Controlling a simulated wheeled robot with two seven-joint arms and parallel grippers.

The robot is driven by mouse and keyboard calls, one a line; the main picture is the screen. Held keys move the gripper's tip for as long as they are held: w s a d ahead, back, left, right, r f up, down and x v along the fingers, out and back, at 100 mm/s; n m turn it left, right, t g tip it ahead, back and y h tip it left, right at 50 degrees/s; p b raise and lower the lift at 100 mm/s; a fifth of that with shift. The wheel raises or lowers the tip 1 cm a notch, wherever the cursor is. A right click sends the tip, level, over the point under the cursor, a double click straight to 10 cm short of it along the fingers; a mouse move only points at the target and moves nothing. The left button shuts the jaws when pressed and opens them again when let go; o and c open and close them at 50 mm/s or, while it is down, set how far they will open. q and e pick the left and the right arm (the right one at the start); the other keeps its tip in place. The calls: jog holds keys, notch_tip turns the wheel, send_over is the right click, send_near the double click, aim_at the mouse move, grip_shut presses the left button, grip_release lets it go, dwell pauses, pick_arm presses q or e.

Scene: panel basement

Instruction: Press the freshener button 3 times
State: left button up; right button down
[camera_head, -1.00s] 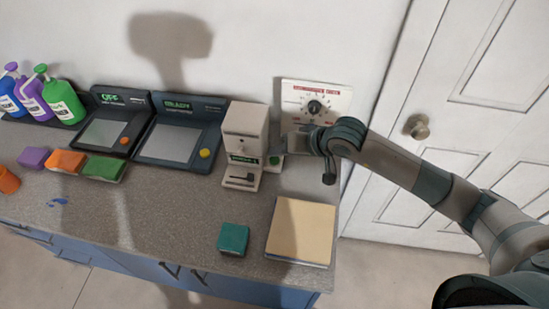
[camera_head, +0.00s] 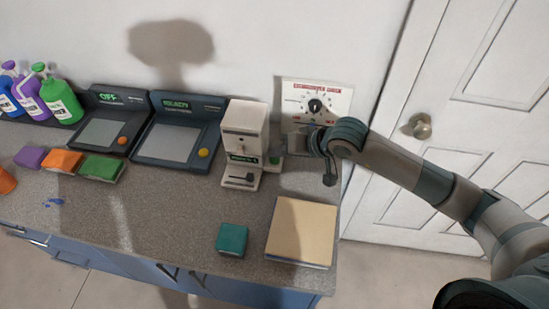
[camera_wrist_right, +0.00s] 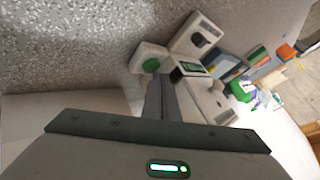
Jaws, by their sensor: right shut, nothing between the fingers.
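A round green button (camera_wrist_right: 151,65) sits on a small white box (camera_wrist_right: 141,55) in the right wrist view. In the head view, the green button (camera_head: 275,160) shows just right of a white dispenser (camera_head: 243,122), partly hidden near my gripper. The dispenser has a small green-lit display. My right gripper (camera_wrist_right: 162,82) is shut and empty. Its fingertips are close beside the button in the wrist view; I cannot tell whether they touch the box. In the head view my right gripper (camera_head: 290,146) is in front of the wall panel. My left gripper is not in view.
A wall panel (camera_head: 330,98) with a black dial is behind my gripper. Two dark consoles (camera_head: 181,141) and several bottles (camera_head: 62,100) stand to the left. A tan board (camera_head: 301,230) and a teal block (camera_head: 232,239) lie in front. A door (camera_head: 480,140) is right.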

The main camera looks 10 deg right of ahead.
aim_at(279, 161)
jog(key=shift+f+b, duration=0.45)
jog(key=shift+b, duration=0.25)
dwell(0.8)
dwell(0.4)
jog(key=shift+r, duration=0.85)
jog(key=shift+r, duration=0.1)
jog(key=shift+r+p, duration=0.75)
jog(key=shift+r, duration=1.7)
jog(key=shift+d, duration=0.1)
dwell(0.8)
